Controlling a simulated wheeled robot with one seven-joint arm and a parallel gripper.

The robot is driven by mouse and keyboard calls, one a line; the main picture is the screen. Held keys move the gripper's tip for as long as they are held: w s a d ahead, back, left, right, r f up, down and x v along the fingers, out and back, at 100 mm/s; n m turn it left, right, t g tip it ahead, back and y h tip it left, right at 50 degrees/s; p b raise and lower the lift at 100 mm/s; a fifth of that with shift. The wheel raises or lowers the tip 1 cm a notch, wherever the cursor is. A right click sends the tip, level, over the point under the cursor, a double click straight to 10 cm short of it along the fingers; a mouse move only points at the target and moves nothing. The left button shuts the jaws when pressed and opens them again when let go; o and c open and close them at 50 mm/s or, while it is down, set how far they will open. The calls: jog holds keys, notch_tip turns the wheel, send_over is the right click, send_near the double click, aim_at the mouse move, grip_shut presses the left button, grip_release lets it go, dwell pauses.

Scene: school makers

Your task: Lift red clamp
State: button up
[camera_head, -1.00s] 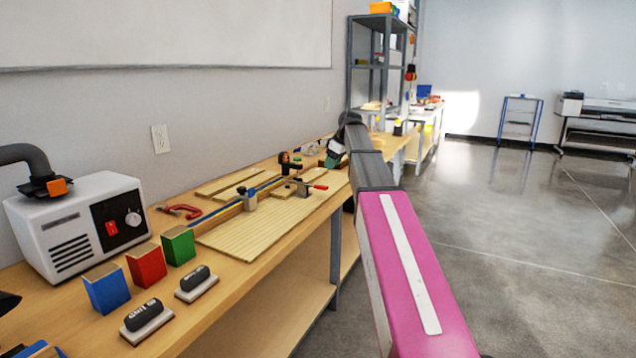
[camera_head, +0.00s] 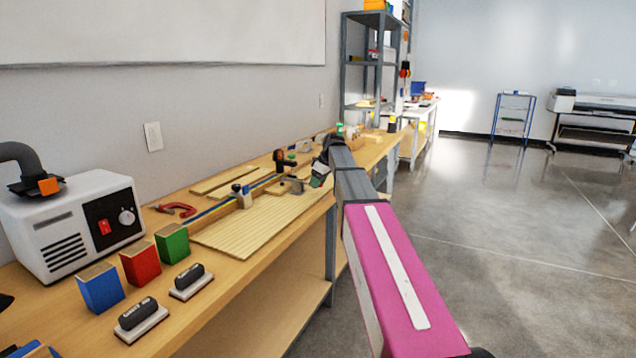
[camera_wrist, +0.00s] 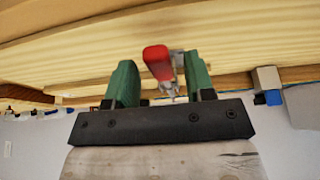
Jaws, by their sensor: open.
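A red C-shaped clamp (camera_head: 175,209) lies flat on the bench beside the white machine, well away from my gripper. In the wrist view, a red-handled metal clamp (camera_wrist: 157,62) shows between the two green fingers of my gripper (camera_wrist: 160,76). The fingers are open, with a gap visible beside the red handle. In the head view, my gripper (camera_head: 321,174) is low over the slatted board, next to the metal clamp body (camera_head: 293,185). The gripper hides the red handle there.
Blue, red and green blocks and two erasers (camera_head: 190,281) stand nearer on the bench. The white machine (camera_head: 75,225) is at left. Open floor lies right of the bench.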

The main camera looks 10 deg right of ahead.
grip_shut()
jog(key=shift+r, duration=0.1)
jog(key=r+g+h, duration=0.1)
jog(key=w+a+r+g+h, duration=0.1)
jog(key=h, duration=0.1)
jog(key=shift+a+r, duration=0.1)
jog(key=shift+r, duration=0.25)
jog(key=shift+w+a+r+g+h, duration=0.3)
jog(key=shift+r+g+h, duration=0.3)
jog(key=shift+h, duration=0.25)
jog(key=shift+w+a+r+g+h, duration=0.15)
jog(key=shift+a+r+g+h, duration=0.25)
jog(key=shift+g+h, duration=0.4)
grip_release()
